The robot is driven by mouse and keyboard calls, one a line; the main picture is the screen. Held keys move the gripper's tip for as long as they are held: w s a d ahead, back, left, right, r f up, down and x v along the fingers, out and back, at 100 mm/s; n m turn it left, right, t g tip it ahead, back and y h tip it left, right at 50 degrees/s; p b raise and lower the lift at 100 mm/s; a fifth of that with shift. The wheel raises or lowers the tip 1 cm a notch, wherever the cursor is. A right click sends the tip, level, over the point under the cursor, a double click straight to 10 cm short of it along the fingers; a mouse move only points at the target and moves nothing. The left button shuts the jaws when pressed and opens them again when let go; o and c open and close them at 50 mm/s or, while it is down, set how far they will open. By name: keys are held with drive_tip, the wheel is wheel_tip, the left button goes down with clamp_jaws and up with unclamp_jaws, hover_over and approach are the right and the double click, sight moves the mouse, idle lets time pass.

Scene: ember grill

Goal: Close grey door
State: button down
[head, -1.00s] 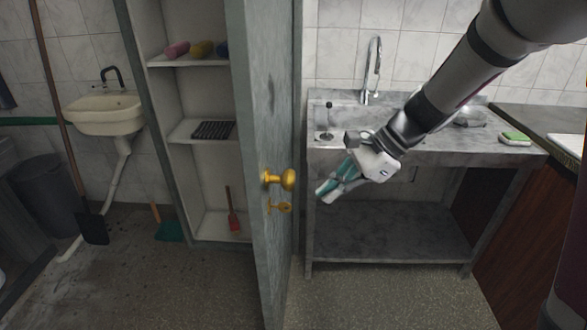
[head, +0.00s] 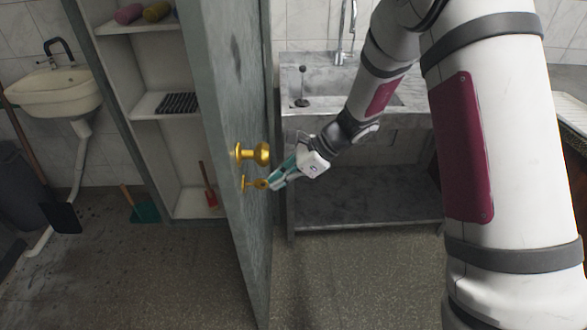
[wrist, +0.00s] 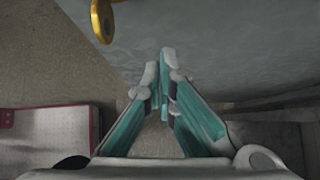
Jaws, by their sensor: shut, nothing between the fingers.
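The grey door (head: 238,95) stands open, edge-on to me in the head view, with the shelved closet showing to its left. A gold knob (head: 260,153) and a gold key (head: 259,184) in the lock sit near its edge. My gripper (head: 274,183) is shut and empty, its teal fingers pointing left at the door's right face by the key. Whether the fingertips touch the door or key I cannot tell. In the wrist view the shut fingers (wrist: 165,85) point at the grey door face (wrist: 225,45), with a gold piece (wrist: 103,18) at upper left.
The closet has shelves (head: 165,106) with a dark rack, colored rolls and a red brush (head: 208,184). A stone sink counter (head: 300,95) stands right of the door. A basin (head: 55,92), green dustpan (head: 146,210) and dark bin are at left. The floor (head: 150,270) in front is clear.

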sight(248, 192)
drive_tip(key=shift+w+a+p, duration=0.15)
drive_tip(key=shift+a+p, duration=0.15)
drive_tip(key=shift+a, duration=1.7)
